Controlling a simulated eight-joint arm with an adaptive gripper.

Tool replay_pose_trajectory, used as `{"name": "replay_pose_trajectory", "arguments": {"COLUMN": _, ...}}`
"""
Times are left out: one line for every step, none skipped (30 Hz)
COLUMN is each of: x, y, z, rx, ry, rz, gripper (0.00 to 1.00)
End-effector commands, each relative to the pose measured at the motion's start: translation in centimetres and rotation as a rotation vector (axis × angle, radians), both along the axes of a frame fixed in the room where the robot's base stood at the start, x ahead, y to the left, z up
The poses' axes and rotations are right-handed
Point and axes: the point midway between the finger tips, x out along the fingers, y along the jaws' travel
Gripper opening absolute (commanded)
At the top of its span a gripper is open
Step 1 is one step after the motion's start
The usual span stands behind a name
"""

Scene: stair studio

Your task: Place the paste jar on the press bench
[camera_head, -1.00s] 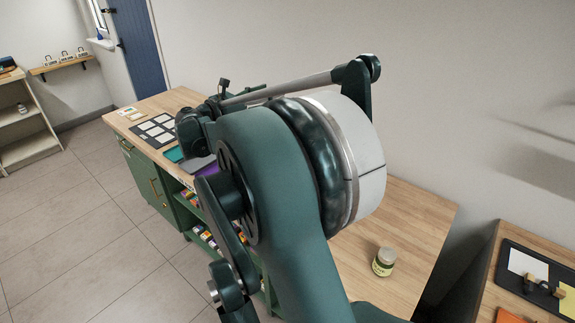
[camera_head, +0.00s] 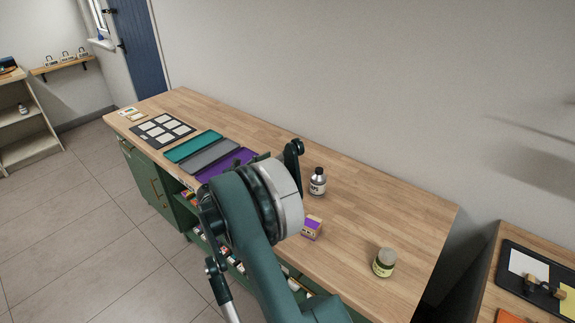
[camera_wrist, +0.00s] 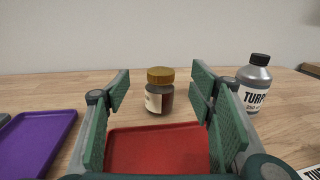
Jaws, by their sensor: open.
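In the wrist view, a brown glass jar (camera_wrist: 154,99) with a golden-brown lid and a cream label stands upright on a wooden bench top, just beyond a red tray. My gripper (camera_wrist: 160,108) is open, its green fingers on either side of the view, with the jar ahead between them and apart from both. My arm hides this jar in the head view. A second jar (camera_head: 383,263), with a pale lid and a greenish label, stands upright near the right end of the long bench (camera_head: 335,245). I cannot tell from the labels which is the paste jar.
A turps bottle (camera_wrist: 256,84) stands close to the right finger; it also shows in the head view (camera_head: 317,184). A red tray (camera_wrist: 150,150) lies below the fingers, a purple tray (camera_wrist: 38,140) left. A small purple box (camera_head: 311,228) and a side table (camera_head: 488,290) lie right.

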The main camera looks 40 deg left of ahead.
Motion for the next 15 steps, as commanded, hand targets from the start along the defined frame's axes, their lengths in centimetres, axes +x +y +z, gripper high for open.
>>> {"name": "replay_pose_trajectory", "arguments": {"x": 0.0, "y": 0.0, "z": -0.8, "rx": 0.000, "ry": 0.000, "rz": 0.000, "gripper": 0.54}}
{"name": "replay_pose_trajectory", "arguments": {"x": 0.0, "y": 0.0, "z": -1.1, "rx": 0.000, "ry": 0.000, "rz": 0.000, "gripper": 0.54}}
{"name": "replay_pose_trajectory", "arguments": {"x": 0.0, "y": 0.0, "z": -1.5, "rx": 0.000, "ry": 0.000, "rz": 0.000, "gripper": 0.54}}
{"name": "replay_pose_trajectory", "arguments": {"x": 0.0, "y": 0.0, "z": -1.7, "rx": 0.000, "ry": 0.000, "rz": 0.000, "gripper": 0.54}}
{"name": "replay_pose_trajectory", "arguments": {"x": 0.0, "y": 0.0, "z": -1.8, "rx": 0.000, "ry": 0.000, "rz": 0.000, "gripper": 0.54}}
{"name": "replay_pose_trajectory", "arguments": {"x": 0.0, "y": 0.0, "z": -2.0, "rx": 0.000, "ry": 0.000, "rz": 0.000, "gripper": 0.54}}
{"name": "replay_pose_trajectory", "arguments": {"x": 0.0, "y": 0.0, "z": -2.0, "rx": 0.000, "ry": 0.000, "rz": 0.000, "gripper": 0.54}}
{"name": "replay_pose_trajectory", "arguments": {"x": 0.0, "y": 0.0, "z": -2.0, "rx": 0.000, "ry": 0.000, "rz": 0.000, "gripper": 0.54}}
{"name": "replay_pose_trajectory", "arguments": {"x": 0.0, "y": 0.0, "z": -2.0, "rx": 0.000, "ry": 0.000, "rz": 0.000, "gripper": 0.54}}
{"name": "replay_pose_trajectory", "arguments": {"x": 0.0, "y": 0.0, "z": -2.0, "rx": 0.000, "ry": 0.000, "rz": 0.000, "gripper": 0.54}}
{"name": "replay_pose_trajectory", "arguments": {"x": 0.0, "y": 0.0, "z": -2.0, "rx": 0.000, "ry": 0.000, "rz": 0.000, "gripper": 0.54}}
{"name": "replay_pose_trajectory", "arguments": {"x": 0.0, "y": 0.0, "z": -2.0, "rx": 0.000, "ry": 0.000, "rz": 0.000, "gripper": 0.54}}
{"name": "replay_pose_trajectory", "arguments": {"x": 0.0, "y": 0.0, "z": -2.0, "rx": 0.000, "ry": 0.000, "rz": 0.000, "gripper": 0.54}}
{"name": "replay_pose_trajectory", "arguments": {"x": 0.0, "y": 0.0, "z": -2.0, "rx": 0.000, "ry": 0.000, "rz": 0.000, "gripper": 0.54}}
{"name": "replay_pose_trajectory", "arguments": {"x": 0.0, "y": 0.0, "z": -2.0, "rx": 0.000, "ry": 0.000, "rz": 0.000, "gripper": 0.54}}
